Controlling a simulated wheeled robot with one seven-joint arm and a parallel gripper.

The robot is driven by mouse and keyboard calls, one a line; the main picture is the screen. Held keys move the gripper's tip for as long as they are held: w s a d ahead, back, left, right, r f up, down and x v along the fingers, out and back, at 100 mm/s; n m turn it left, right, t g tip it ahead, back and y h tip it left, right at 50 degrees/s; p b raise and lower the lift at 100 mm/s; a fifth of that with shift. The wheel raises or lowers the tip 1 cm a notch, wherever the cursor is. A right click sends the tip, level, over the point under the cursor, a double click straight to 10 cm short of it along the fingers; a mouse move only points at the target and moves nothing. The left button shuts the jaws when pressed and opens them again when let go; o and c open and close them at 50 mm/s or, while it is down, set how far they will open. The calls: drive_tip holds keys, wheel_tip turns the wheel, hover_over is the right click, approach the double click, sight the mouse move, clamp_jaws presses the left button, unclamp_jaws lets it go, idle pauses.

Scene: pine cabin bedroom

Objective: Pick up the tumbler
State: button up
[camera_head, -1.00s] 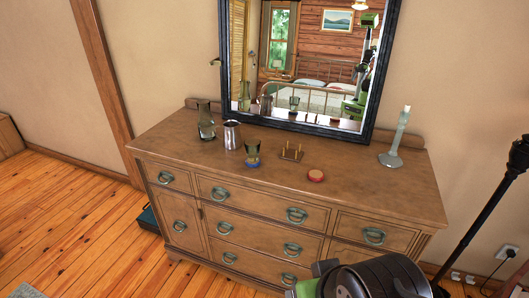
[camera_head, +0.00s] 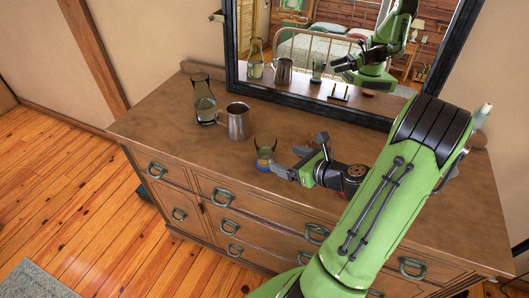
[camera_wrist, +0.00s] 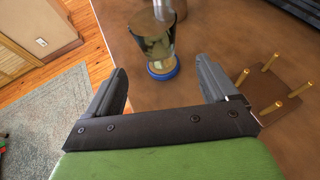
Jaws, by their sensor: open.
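The tumbler (camera_head: 265,147) is a clear, dark-tinted glass standing upright on a blue coaster (camera_head: 264,165) on the dresser top. In the wrist view the tumbler (camera_wrist: 155,42) is just beyond the fingertips, roughly midway between them, with the blue coaster (camera_wrist: 163,69) under its base. My gripper (camera_head: 289,161) is open and empty, low over the dresser to the right of the tumbler. Its two fingers also show in the wrist view (camera_wrist: 160,78), spread to either side of the coaster. I cannot tell whether a finger touches the glass.
A metal mug (camera_head: 237,121) stands close behind and left of the tumbler, and a glass carafe (camera_head: 203,100) is farther left. A pegged wooden board (camera_wrist: 270,91) lies right of the gripper. The mirror (camera_head: 300,88) rises behind. The dresser's front left top (camera_head: 165,130) is clear.

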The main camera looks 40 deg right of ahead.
sight(272, 154)
drive_tip(key=x, duration=1)
drive_tip(key=shift+w+a+b, duration=0.1)
drive_tip(key=shift+a+b, duration=0.05)
drive_tip(key=shift+b, duration=0.2)
drive_tip(key=shift+c, duration=0.3)
drive_tip(key=c, duration=1.1)
drive_tip(key=shift+r, duration=0.1)
wheel_tip(272, 154, up, 10)
drive_tip(key=p, duration=0.3)
